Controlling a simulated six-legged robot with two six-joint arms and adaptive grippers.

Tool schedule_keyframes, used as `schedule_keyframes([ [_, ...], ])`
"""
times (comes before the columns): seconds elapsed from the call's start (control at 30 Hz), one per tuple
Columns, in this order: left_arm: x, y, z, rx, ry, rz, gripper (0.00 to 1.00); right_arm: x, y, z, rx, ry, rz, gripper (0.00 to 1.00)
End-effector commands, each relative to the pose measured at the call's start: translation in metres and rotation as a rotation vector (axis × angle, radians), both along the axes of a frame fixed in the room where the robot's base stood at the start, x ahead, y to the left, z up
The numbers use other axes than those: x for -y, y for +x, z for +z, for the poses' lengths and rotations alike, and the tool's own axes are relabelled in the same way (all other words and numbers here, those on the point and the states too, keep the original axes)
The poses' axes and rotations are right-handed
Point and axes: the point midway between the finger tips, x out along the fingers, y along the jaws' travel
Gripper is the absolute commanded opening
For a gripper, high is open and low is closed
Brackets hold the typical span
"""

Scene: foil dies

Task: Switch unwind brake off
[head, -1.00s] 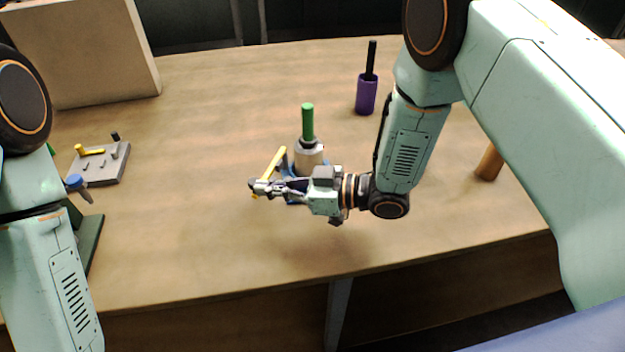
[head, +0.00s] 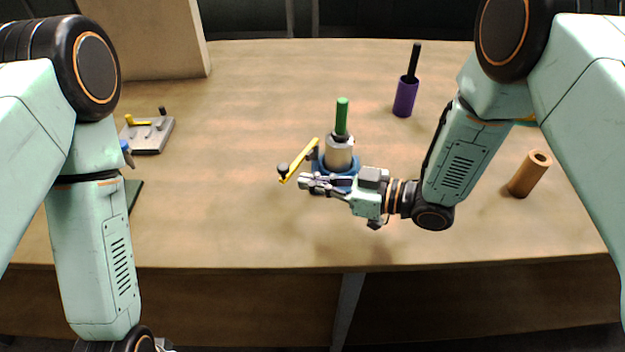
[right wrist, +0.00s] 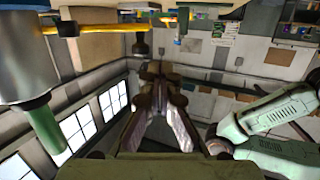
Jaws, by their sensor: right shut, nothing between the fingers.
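A yellow lever (head: 300,160) with a dark knob (head: 283,169) at its near end sits beside a blue base (head: 345,177). On that base stands a pale cylinder (head: 339,154) topped by a green rod (head: 342,117). No label shows, so I cannot confirm this is the unwind brake. My right gripper (head: 304,182) is shut and empty, just right of the knob and apart from it. In the right wrist view the lever (right wrist: 90,27) and knob (right wrist: 140,46) lie beyond the shut fingers (right wrist: 160,110).
A grey plate (head: 150,140) with a small yellow bar lies at the left. A purple holder (head: 405,97) with a black rod stands at the back right. An orange-brown tube (head: 528,175) stands at the right. The table between is clear.

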Motion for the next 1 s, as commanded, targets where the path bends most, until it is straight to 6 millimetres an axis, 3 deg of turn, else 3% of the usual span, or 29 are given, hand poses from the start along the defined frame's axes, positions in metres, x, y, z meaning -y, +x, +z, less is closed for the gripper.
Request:
schedule_keyframes([
  [0.5, 0.0, 0.0, -0.001, 0.001, 0.0, 0.0, 0.4, 0.061, -0.048, 0.014, -0.001, 0.001, -0.004, 0.0],
  [1.0, 0.0, 0.0, -0.001, 0.001, 0.0, 0.0, 0.4, 0.074, -0.06, 0.016, 0.0, 0.001, 0.0, 0.0],
])
